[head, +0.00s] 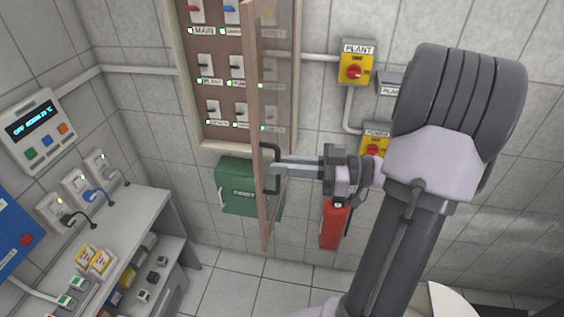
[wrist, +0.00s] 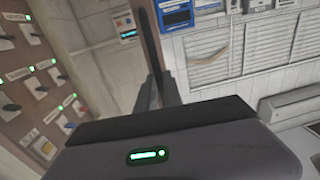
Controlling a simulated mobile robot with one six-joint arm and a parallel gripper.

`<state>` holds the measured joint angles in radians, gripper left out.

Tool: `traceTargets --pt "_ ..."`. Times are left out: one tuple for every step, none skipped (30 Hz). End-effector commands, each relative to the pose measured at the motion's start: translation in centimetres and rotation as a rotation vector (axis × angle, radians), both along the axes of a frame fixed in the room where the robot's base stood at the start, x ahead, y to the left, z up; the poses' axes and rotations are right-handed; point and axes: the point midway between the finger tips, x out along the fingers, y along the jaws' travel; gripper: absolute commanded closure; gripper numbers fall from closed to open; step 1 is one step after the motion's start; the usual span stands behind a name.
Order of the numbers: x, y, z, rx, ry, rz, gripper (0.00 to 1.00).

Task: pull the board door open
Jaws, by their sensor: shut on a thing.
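The board door (head: 255,110) is a wood-framed, see-through panel standing swung out from the board (head: 225,128), seen nearly edge-on in the head view. Its dark handle (head: 269,150) sits low on the frame. My gripper (head: 276,168) comes from the right and is shut on the handle. In the wrist view my gripper's fingers (wrist: 158,92) close around the dark handle bar (wrist: 150,40), in front of the door edge. The board's switches and green lights show at the left of the wrist view (wrist: 40,85).
A green box (head: 236,188) hangs below the board. A red extinguisher (head: 334,224) is on the wall behind my gripper. A yellow PLANT switch box (head: 356,62) is right of the board. A grey bench (head: 120,225) with plugs and small items stands at left.

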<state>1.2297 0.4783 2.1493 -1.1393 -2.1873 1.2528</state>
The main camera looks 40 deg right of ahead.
Motion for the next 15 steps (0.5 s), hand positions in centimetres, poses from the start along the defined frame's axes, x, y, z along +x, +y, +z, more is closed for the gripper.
traceTargets --pt "0.03 -0.03 0.05 -0.001 -0.001 -0.001 1.0" --pt "0.03 -0.02 0.05 -0.001 -0.001 -0.001 1.0" --pt "0.03 -0.02 0.05 -0.001 -0.001 -0.001 1.0" --pt "0.03 -0.02 0.05 -0.001 -0.001 -0.001 0.87" --pt "0.04 -0.02 0.05 -0.001 -0.001 -0.001 0.81" --pt "0.04 -0.02 0.04 -0.001 -0.001 -0.001 0.74" --pt "0.03 -0.01 0.04 -0.001 -0.001 -0.001 0.68" --pt "0.04 0.0 0.04 -0.001 -0.001 -0.001 0.67" --pt "0.04 0.0 0.03 -0.001 -0.001 -0.001 0.67" --pt "0.04 0.0 0.03 -0.001 -0.001 -0.001 0.67" --pt "0.04 0.0 0.02 -0.001 -0.001 -0.001 0.67" --pt "0.04 0.0 0.02 0.0 0.0 -0.001 0.67" --pt "0.04 0.0 0.02 0.0 0.0 -0.001 0.67" --pt "0.04 0.01 0.02 0.0 0.0 -0.001 0.67" --pt "0.04 0.01 0.01 0.0 0.0 -0.001 0.67"
